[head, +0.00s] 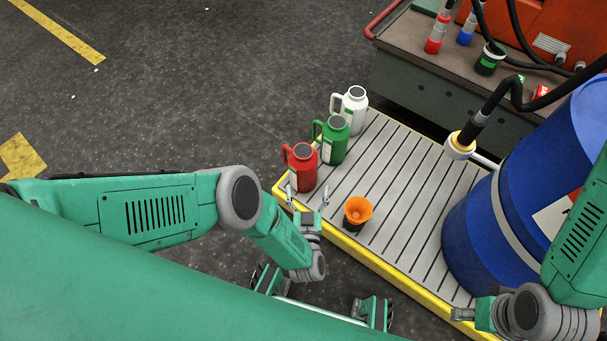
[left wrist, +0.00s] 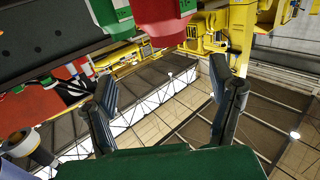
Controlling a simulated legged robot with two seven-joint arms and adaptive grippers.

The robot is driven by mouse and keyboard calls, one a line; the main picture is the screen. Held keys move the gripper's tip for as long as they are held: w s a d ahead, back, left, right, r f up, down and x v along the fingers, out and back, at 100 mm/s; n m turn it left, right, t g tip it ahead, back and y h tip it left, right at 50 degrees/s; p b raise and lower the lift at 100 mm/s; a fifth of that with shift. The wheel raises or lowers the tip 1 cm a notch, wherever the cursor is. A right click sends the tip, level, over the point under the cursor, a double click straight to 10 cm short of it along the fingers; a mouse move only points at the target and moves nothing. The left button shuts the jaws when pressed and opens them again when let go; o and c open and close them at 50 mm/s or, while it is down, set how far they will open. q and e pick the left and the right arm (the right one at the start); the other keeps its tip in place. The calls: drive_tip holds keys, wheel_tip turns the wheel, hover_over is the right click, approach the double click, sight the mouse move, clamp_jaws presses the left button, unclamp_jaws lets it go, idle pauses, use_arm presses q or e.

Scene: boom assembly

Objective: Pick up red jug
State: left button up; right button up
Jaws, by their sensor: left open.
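The red jug (head: 301,167) stands upright at the near left corner of the slatted platform, its handle to the left. Its red body also shows at the top of the left wrist view (left wrist: 165,22). My left gripper (head: 307,196) is open and empty just in front of the jug's lower part, its fingers pointing towards it. In the left wrist view the two fingers (left wrist: 164,88) are spread wide with nothing between them. My right gripper (head: 464,314) is at the platform's near edge at the bottom right; its fingers are too small to judge.
A green jug (head: 335,140) and a white jug (head: 354,107) stand in a row behind the red one. An orange funnel (head: 358,211) on a dark base stands to the right. A blue drum (head: 483,235) fills the platform's right side. The platform (head: 412,170) is clear between.

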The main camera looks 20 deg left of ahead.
use_arm(q)
drive_tip(key=b, duration=0.2)
approach(303, 144)
drive_tip(key=shift+w+a+f+y, duration=0.1)
drive_tip(key=shift+w+f, duration=0.1)
drive_tip(key=shift+w, duration=0.2)
drive_tip(key=shift+w+f+y, duration=0.1)
drive_tip(key=shift+w+f, duration=0.1)
drive_tip(key=shift+w, duration=0.2)
drive_tip(key=shift+w+a+f+y, duration=0.1)
drive_tip(key=shift+w+f, duration=0.1)
drive_tip(key=shift+w, duration=0.15)
drive_tip(key=b+x, duration=0.2)
drive_tip(key=x, duration=0.3)
drive_tip(key=shift+w, duration=0.15)
drive_tip(key=shift+r, duration=0.15)
clamp_jaws()
